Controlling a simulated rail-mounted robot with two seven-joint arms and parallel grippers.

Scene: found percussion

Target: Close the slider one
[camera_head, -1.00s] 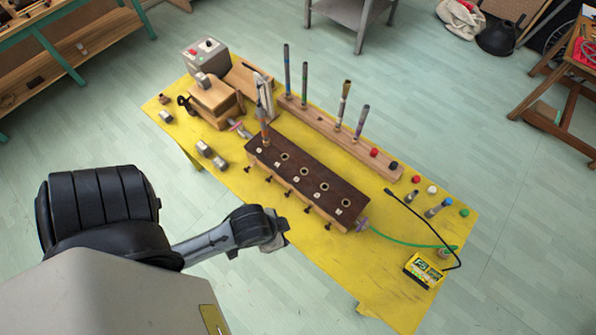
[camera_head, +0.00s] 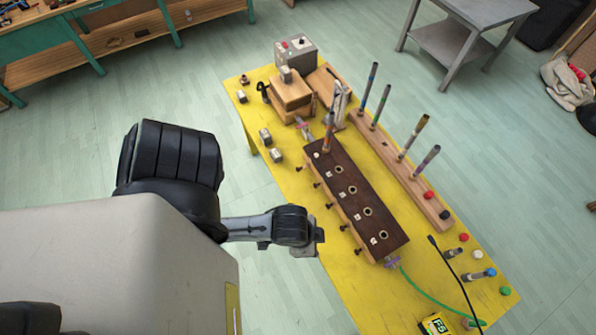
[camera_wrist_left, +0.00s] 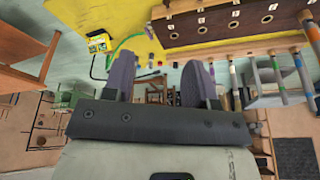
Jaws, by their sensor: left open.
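The dark brown wooden block (camera_head: 352,197) lies on the yellow table, with a row of round holes in its top and small white labels beside them. Several dark slider knobs stick out of its left side, including one near the far end (camera_head: 316,185) and one near the front (camera_head: 358,252). I cannot read which is number one. A striped tube (camera_head: 328,134) stands in the far-end hole. My left gripper (camera_head: 321,237) is left of the block, apart from the knobs. In the left wrist view its two purple fingers (camera_wrist_left: 160,80) are spread and empty; the block shows upside down.
A wooden rail (camera_head: 399,166) with several upright tubes stands right of the block. A grey box (camera_head: 296,50) and wooden pieces stand at the table's far end. Metal pieces (camera_head: 265,137) lie left of the block. A green cable (camera_head: 425,292) runs near the front.

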